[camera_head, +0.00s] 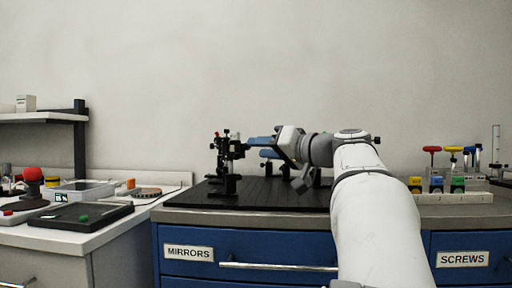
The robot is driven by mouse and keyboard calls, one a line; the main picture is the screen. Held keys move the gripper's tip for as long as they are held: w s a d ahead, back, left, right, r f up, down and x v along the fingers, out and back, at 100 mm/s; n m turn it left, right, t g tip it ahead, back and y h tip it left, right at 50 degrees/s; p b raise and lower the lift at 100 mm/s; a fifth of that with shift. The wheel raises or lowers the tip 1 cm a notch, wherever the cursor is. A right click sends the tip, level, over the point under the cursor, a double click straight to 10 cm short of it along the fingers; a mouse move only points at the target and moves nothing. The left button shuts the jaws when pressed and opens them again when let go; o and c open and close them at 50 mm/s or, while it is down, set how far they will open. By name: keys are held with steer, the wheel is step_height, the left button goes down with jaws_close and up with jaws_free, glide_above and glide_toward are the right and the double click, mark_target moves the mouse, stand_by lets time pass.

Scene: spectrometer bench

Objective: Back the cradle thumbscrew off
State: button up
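A black optical mount (228,160) with small red knobs stands upright on the left part of the black breadboard (290,205). Which small part of it, if any, is the cradle thumbscrew is too small to tell.
Dark posts stand behind my gripper, partly hidden by my arm. Several coloured T-handle drivers stand in a rack (474,184) at the right. A side bench at the left holds a black tray (80,217) and a red-knobbed device (32,180).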

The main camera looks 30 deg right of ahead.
steer(key=p+v, duration=0.1)
steer(key=v, duration=0.4)
stand_by(0.4)
steer(key=s+a+f+m+g+h+p, duration=0.15)
steer(key=a+g+p, duration=0.25)
steer(key=a+p, duration=0.4)
steer(key=a+f+n+g+p, duration=0.1)
steer(key=a+f+g+p, duration=0.4)
steer(key=p, duration=0.6)
steer(key=s+a+n+g+h+p, duration=0.1)
steer(key=s+a+g+h+p, duration=0.1)
steer(key=s+p, duration=0.5)
steer(key=s+a+n+g+h+p, duration=0.1)
steer(key=s+a+g+h+p, duration=0.2)
steer(key=s+a+p, duration=0.2)
steer(key=s+p, duration=0.3)
steer(key=p, duration=0.4)
steer(key=shift+n+p, duration=0.35)
